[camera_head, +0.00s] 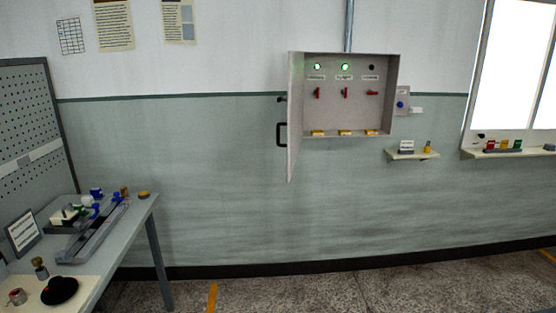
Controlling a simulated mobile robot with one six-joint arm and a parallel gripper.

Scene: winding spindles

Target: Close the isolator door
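The isolator door (295,105) is a pale grey panel hinged at the left side of the isolator box (393,75). It stands open, swung out from the wall toward me, and shows nearly edge-on. A black handle (281,135) is on its left face, with a small dark knob above it. Inside the box are several red switches (345,93); the left two stand upright and the right one lies level. Two green lamps (345,67) are lit above the upright ones, and the third lamp is dark. My gripper is not in view.
A workbench (143,209) with tools and a pegboard (30,120) stands at the left. A small shelf (400,157) and a window ledge (530,154) are on the wall at the right. The floor (400,290) in front of the box is clear.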

